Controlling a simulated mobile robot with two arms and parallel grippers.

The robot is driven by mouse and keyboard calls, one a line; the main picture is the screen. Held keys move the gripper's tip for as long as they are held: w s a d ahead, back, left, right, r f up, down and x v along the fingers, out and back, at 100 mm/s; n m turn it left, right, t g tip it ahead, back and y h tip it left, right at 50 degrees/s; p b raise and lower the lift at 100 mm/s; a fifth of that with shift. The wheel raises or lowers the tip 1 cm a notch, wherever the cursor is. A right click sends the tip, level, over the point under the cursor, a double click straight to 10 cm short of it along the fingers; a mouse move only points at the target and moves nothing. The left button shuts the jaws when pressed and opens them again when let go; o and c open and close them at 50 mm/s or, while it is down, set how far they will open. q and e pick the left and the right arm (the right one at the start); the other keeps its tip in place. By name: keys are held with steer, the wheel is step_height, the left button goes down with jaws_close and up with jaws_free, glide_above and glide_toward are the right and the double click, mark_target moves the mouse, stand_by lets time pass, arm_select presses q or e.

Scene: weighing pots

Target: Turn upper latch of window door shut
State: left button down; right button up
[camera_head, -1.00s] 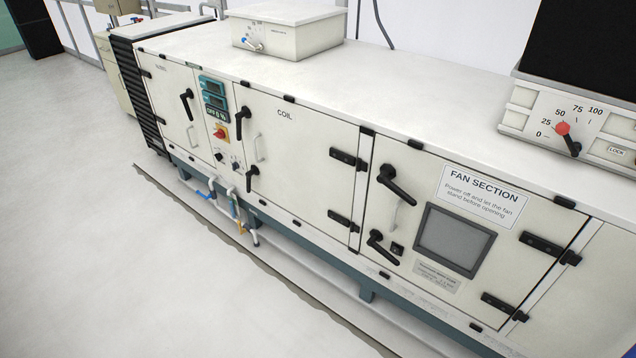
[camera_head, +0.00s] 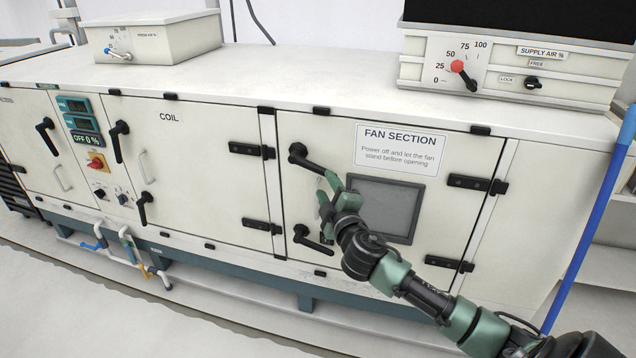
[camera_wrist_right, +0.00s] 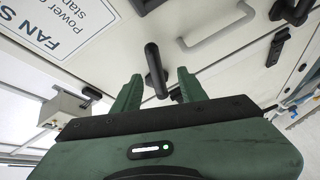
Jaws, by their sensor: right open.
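The window door (camera_head: 440,225) is the fan section door, with a dark window (camera_head: 382,208); it sits flat in its frame. Its upper latch (camera_head: 308,160) is a black lever slanting down to the right from its pivot. My right gripper (camera_head: 327,190) is in front of the door, just below the upper latch. In the right wrist view, the open fingers (camera_wrist_right: 158,88) lie either side of a black latch lever (camera_wrist_right: 153,62); whether they touch it I cannot tell. The lower latch (camera_head: 315,241) also slants down to the right. My left gripper is out of view.
A pale pull handle (camera_wrist_right: 218,25) is close to the fingers in the right wrist view. The fan section sign (camera_head: 400,150) is right of the upper latch. Black hinges (camera_head: 478,184) stick out on the door's right side. The cabinet top (camera_head: 300,85) is mostly clear.

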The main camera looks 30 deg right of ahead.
mark_target(320, 173)
steer(key=x, duration=0.7)
steer(key=shift+w+r, duration=0.4)
steer(key=shift+w, duration=0.05)
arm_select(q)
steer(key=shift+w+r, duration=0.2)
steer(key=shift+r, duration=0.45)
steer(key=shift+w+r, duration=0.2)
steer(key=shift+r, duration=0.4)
arm_select(e)
steer(key=shift+c, duration=0.3)
jaws_close()
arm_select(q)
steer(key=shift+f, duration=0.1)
